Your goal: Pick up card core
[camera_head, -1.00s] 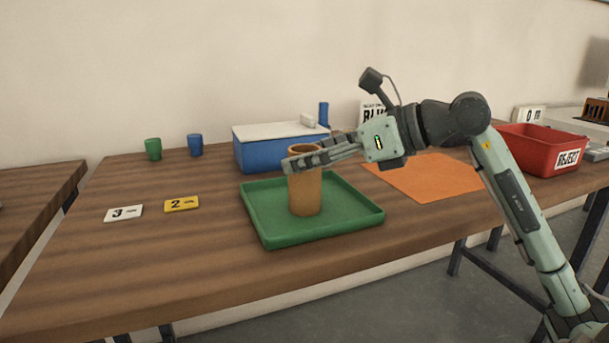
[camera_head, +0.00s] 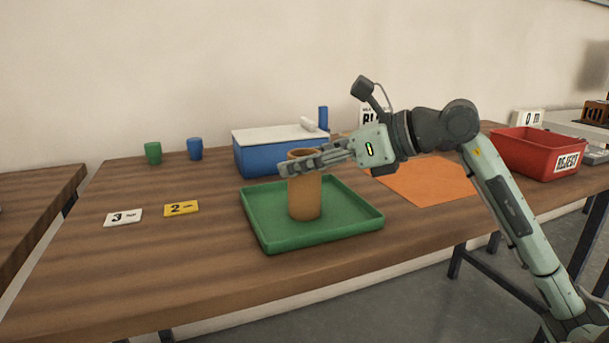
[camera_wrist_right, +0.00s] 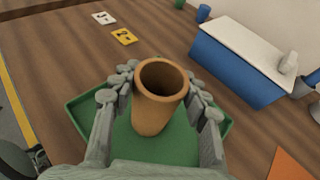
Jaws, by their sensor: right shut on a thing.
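The card core is a brown, hollow, open-topped tube (camera_head: 305,198) standing upright in the green tray (camera_head: 262,236). My right gripper (camera_head: 300,168) reaches in from the right and is shut on the tube near its upper end. In the right wrist view the gripper's fingers (camera_wrist_right: 160,95) lie on both sides of the tube (camera_wrist_right: 152,118), just below its rim. The tube's base appears to be at the tray floor; I cannot tell whether it touches. My left gripper is not in view.
A blue box with a white lid (camera_head: 265,155) stands behind the tray. An orange sheet (camera_head: 430,182) and a red REJECT bin (camera_head: 525,152) lie to the right. Green (camera_head: 153,152) and blue (camera_head: 195,147) cups and number cards (camera_head: 123,217) are at left. The table's front left is clear.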

